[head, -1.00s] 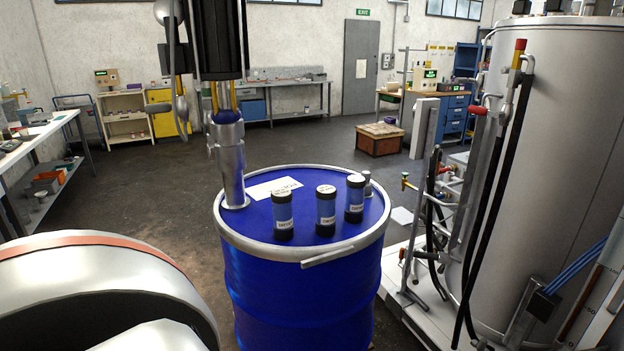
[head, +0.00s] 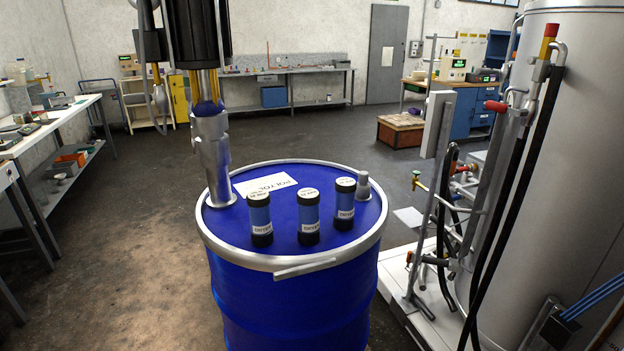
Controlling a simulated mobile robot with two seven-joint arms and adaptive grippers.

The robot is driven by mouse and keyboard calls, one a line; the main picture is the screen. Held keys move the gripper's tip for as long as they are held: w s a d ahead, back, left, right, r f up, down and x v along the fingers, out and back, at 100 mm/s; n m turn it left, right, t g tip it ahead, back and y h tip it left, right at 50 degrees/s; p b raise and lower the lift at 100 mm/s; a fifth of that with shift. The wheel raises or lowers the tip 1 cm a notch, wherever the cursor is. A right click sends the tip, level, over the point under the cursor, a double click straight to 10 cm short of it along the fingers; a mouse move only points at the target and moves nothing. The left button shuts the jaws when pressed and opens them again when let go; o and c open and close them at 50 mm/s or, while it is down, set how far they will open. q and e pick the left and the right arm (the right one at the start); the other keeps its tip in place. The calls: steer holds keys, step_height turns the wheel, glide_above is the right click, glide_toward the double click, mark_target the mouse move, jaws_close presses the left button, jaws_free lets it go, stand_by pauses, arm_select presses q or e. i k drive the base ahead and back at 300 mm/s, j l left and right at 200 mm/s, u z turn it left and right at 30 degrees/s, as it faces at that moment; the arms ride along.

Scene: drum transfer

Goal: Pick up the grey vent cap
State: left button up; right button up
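A blue drum (head: 290,300) with a pale metal rim stands in the middle of the head view. A small grey cap (head: 363,188), which looks like the vent cap, sits upright on the drum's lid near its right edge. Its lower part is partly hidden by the rightmost of three dark bottles. Neither of my grippers is in the view, so I cannot see what they hold.
Three dark blue, black-ended bottles (head: 308,217) stand on the lid. A grey tube (head: 213,160) under a black pump-like unit (head: 197,30) rises from the lid's left side. A large grey tank (head: 560,160) with hoses stands right. Open floor lies left.

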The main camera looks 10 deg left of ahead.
mark_target(363, 192)
steer(key=i+l+u, duration=0.15)
steer(key=u, duration=0.25)
steer(key=i+l+u, duration=0.15)
steer(key=u, duration=0.2)
steer(key=l+u, duration=0.25)
steer(key=u, duration=0.15)
steer(key=i+l, duration=0.05)
